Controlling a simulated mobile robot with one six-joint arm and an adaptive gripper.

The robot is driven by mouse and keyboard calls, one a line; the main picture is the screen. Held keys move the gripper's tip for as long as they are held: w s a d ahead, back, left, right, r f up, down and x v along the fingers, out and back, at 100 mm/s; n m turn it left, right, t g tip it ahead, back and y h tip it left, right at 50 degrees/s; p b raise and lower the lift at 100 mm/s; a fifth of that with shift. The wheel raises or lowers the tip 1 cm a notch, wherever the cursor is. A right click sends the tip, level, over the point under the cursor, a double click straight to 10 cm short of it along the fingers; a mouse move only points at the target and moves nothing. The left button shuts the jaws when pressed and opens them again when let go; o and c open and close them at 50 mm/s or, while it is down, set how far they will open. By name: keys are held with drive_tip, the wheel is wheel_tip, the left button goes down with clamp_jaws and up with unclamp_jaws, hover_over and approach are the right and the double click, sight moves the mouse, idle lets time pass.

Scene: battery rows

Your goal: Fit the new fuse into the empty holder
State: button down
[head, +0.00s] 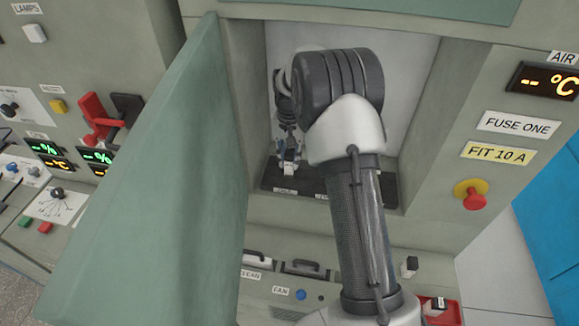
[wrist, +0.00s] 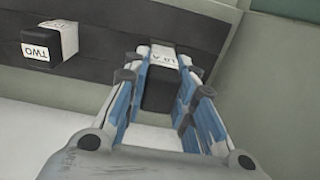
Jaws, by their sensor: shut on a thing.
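My gripper (head: 289,165) reaches into the open cabinet recess at its left side. In the wrist view my gripper (wrist: 163,88) is shut on a dark fuse (wrist: 158,96) with a white label, partly legible as 10 A. The fuse lies between the fingers, its far end at the black holder strip (wrist: 102,50). I cannot tell whether it touches or is inside a holder. A second dark block labelled TWO (wrist: 40,46) sits on the strip, apart from my gripper. In the head view the strip (head: 268,183) is partly hidden by my arm.
The open green door (head: 165,170) stands close left of my arm. The recess side wall (head: 420,110) is on the right. A sign reads FUSE ONE (head: 519,126), another FIT 10 A (head: 498,154). A red tray (head: 452,314) holds a black-and-white piece at lower right.

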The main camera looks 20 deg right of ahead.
sight(290, 152)
wheel_tip(290, 152, down, 4)
drive_tip(key=shift+r+b, duration=0.25)
drive_tip(key=shift+b, duration=0.1)
drive_tip(key=shift+r, duration=0.1)
drive_tip(key=c, duration=1.8)
unclamp_jaws()
drive_tip(key=shift+f, duration=0.2)
drive_tip(key=o, duration=0.5)
drive_tip(key=shift+r, duration=0.1)
wheel_tip(290, 152, up, 8)
drive_tip(key=shift+f+p, duration=0.1)
drive_tip(key=shift+p, duration=1)
drive_tip(key=shift+f, duration=0.1)
